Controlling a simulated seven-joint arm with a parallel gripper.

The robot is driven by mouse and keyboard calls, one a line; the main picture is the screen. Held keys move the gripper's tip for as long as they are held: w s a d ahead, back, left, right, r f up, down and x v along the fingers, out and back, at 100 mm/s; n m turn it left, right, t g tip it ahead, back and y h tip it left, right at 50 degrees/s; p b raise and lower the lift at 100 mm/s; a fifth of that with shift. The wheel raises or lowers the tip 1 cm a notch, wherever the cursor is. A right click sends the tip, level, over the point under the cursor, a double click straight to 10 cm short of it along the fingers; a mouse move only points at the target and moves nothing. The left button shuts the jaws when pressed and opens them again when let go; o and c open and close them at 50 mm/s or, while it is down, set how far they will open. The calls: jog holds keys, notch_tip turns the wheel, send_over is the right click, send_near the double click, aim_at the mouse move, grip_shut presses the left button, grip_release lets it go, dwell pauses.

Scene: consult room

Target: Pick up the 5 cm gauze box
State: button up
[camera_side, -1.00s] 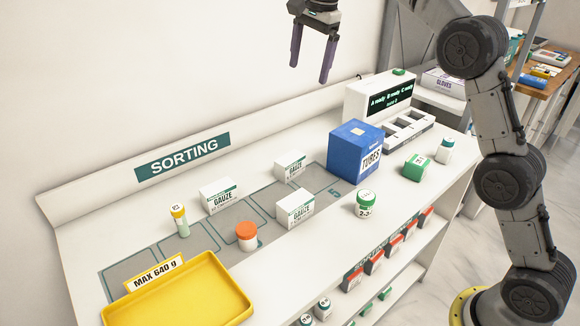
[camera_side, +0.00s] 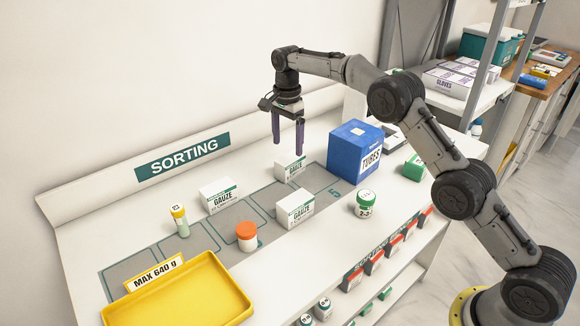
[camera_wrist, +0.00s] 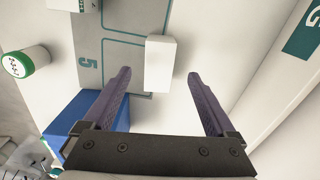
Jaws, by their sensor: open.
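Three white gauze boxes with green trim stand on the sorting counter: one at the back (camera_side: 290,170), one at the left (camera_side: 218,197) and one at the front (camera_side: 295,209). Their size print is too small to read, so I cannot tell which is the 5 cm one. My gripper (camera_side: 288,148) is open and empty, pointing down just above the back box. No contact shows.
A blue tubes box (camera_side: 354,151) stands close on the right of the back box. A green-lidded jar (camera_side: 365,204), an orange-lidded jar (camera_side: 246,237) and a yellow-capped vial (camera_side: 180,220) stand around. A yellow tray (camera_side: 180,296) is at front left. The sloped back panel (camera_side: 245,138) runs behind.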

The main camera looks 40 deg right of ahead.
aim_at(289, 158)
jog(key=f, duration=0.8)
jog(key=shift+d+f, duration=0.1)
jog(key=shift+d, duration=0.1)
jog(key=shift+c, duration=0.2)
grip_shut()
